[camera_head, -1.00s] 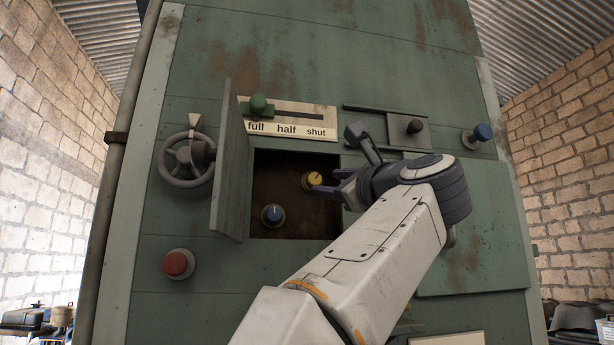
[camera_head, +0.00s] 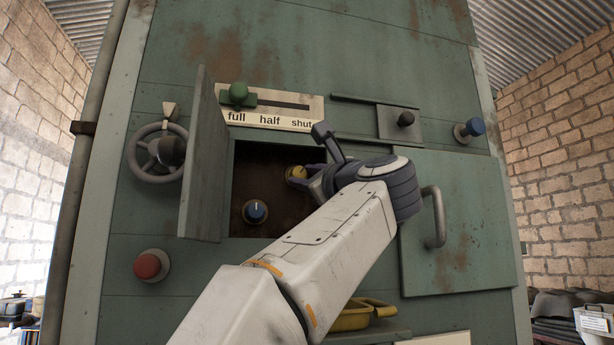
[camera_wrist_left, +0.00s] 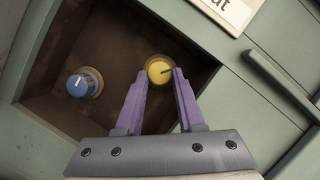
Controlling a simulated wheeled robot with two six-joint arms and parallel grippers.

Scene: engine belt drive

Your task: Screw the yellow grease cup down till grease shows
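The yellow grease cup (camera_head: 297,173) sits in the right part of an open recess (camera_head: 276,227) in the green machine wall. It is a round knob with a dark line on its face, clear in the left wrist view (camera_wrist_left: 159,70). My left gripper (camera_head: 309,171) is at the cup. In the left wrist view its two purple fingers (camera_wrist_left: 161,80) stand apart, tips at opposite edges of the cup. I cannot tell whether they touch or clamp it. No grease is visible. My right gripper is not in view.
A blue knob (camera_head: 255,211) sits lower left in the recess. The open door (camera_head: 204,160) stands out at its left. A green lever (camera_head: 238,93) on a full/half/shut scale is above. A yellow tray (camera_head: 350,318) lies below, partly behind my arm.

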